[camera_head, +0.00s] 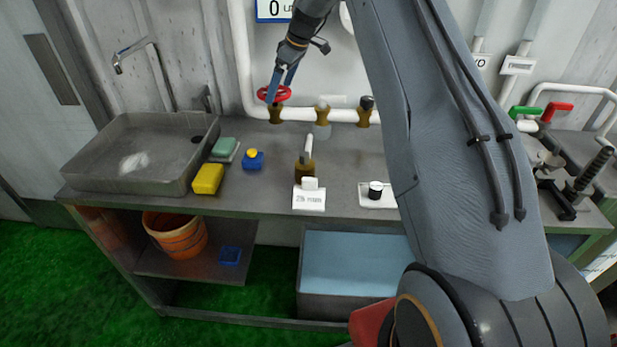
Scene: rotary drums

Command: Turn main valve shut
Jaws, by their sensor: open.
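A red round valve handwheel (274,94) sits on a brass valve body (276,113) on the white pipe behind the counter. My gripper (277,98) is at the handwheel, its blue-grey fingers pointing down and overlapping the wheel in the picture. The fingers are apart. Whether they touch the rim or straddle it, I cannot tell. Part of the wheel is hidden behind the fingers. Two more brass fittings (322,114) are further right on the same pipe, one with a dark top (366,103).
A metal sink (140,150) with a tap is at the left. A yellow sponge (208,179), a blue item with a yellow top (253,160), a brown bottle (305,170) and a labelled card (309,198) stand on the counter (270,200). Red and green handles (556,111) are at right.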

